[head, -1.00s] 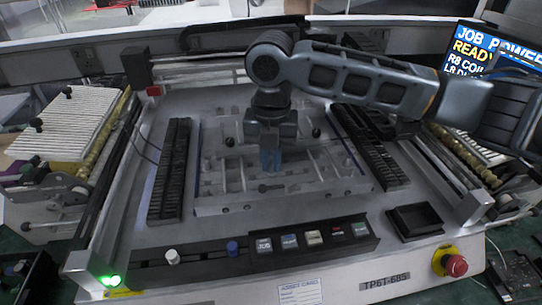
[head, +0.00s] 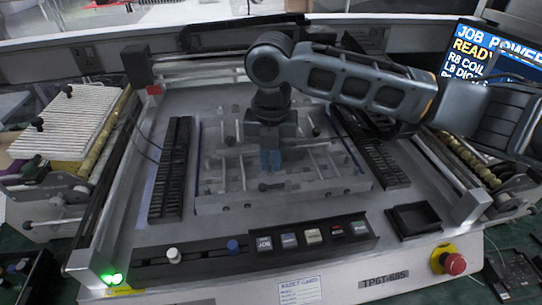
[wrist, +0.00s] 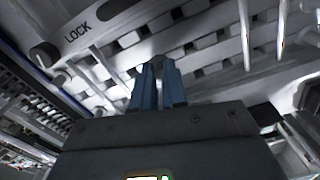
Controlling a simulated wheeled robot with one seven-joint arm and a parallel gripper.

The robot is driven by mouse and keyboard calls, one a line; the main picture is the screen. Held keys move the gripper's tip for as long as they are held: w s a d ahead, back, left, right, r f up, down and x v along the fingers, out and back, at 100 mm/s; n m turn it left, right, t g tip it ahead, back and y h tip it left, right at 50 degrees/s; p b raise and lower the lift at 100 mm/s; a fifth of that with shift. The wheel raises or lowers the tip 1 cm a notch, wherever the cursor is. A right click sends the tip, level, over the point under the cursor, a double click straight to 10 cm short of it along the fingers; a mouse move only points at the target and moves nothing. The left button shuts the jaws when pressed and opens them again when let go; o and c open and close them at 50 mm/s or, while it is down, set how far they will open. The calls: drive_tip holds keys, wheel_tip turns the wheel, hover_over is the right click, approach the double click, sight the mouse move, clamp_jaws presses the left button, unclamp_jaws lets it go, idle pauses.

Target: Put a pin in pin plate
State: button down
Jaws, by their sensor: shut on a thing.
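My gripper (head: 271,161) is over the middle of the grey pin plate (head: 330,193), its blue fingers pointing down. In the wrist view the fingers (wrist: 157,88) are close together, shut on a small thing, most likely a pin. The thing is mostly hidden between the fingertips, and I cannot tell whether it touches the plate. The plate also shows in the wrist view (wrist: 205,47), with rows of slots or holes. Thin pale pins (wrist: 245,35) stand on the plate to the right of the fingers.
Black slotted racks flank the plate at left (head: 170,172) and right (head: 377,155). A small black tray (head: 414,220) lies at the right front. A button panel (head: 265,243) and a red emergency knob (head: 455,264) are along the front edge.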

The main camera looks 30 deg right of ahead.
drive_tip(key=c, duration=1.1)
unclamp_jaws()
drive_tip(key=c, duration=0.3)
drive_tip(key=shift+c, duration=0.2)
drive_tip(key=shift+r, duration=0.15)
drive_tip(key=shift+r+p, duration=2.7)
drive_tip(key=shift+r, duration=0.7)
drive_tip(key=shift+f, duration=0.1)
